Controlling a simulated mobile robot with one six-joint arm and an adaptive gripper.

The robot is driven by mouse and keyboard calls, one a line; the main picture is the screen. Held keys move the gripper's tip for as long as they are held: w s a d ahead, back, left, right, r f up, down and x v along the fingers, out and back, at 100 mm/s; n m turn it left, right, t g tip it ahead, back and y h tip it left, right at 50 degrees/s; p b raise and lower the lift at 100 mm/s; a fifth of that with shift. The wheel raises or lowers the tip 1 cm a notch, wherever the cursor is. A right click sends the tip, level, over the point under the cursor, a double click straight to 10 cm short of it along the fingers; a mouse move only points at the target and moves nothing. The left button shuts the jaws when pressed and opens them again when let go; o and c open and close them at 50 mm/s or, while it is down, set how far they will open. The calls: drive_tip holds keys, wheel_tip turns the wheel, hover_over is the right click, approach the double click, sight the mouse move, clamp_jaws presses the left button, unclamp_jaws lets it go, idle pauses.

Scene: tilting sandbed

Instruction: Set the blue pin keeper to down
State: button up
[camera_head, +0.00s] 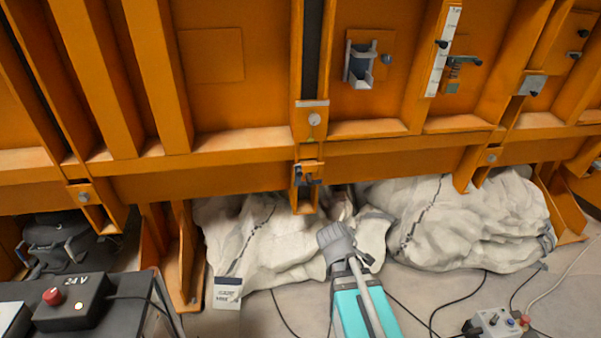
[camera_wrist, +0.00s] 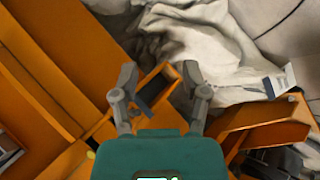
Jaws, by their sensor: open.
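A small dark blue-grey part, which looks like the pin keeper (camera_head: 307,176), sits on the low orange bracket at the centre of the frame in the head view. Its exact position, up or down, is too small to read. In the wrist view a dark blue-grey piece (camera_wrist: 152,92) lies at the open end of an orange bracket (camera_wrist: 162,79). My gripper (camera_wrist: 160,78) is open, with one finger on each side of that bracket. The fingers look apart from the piece, though the depth is hard to judge. My teal and grey arm reaches up from below in the head view.
A 24V box (camera_head: 72,303) with a red button stands lower left. Cables cross the floor.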

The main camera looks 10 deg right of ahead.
drive_tip(key=w+r+n+t, duration=0.8)
drive_tip(key=r+n, duration=0.1)
drive_tip(key=n, duration=0.3)
drive_tip(key=w+a+r+n+t+y, duration=0.1)
drive_tip(key=a+n+y, duration=0.3)
drive_tip(key=n, duration=0.4)
drive_tip(key=w+a+r+n+y+b, duration=0.1)
drive_tip(key=a+n+y, duration=0.3)
drive_tip(key=n, duration=0.4)
drive_tip(key=shift+w+a+n+t+y, duration=0.3)
drive_tip(key=shift+w+t+y, duration=0.15)
drive_tip(key=shift+y, duration=0.25)
drive_tip(key=shift+w+r, duration=0.1)
drive_tip(key=shift+w, duration=0.15)
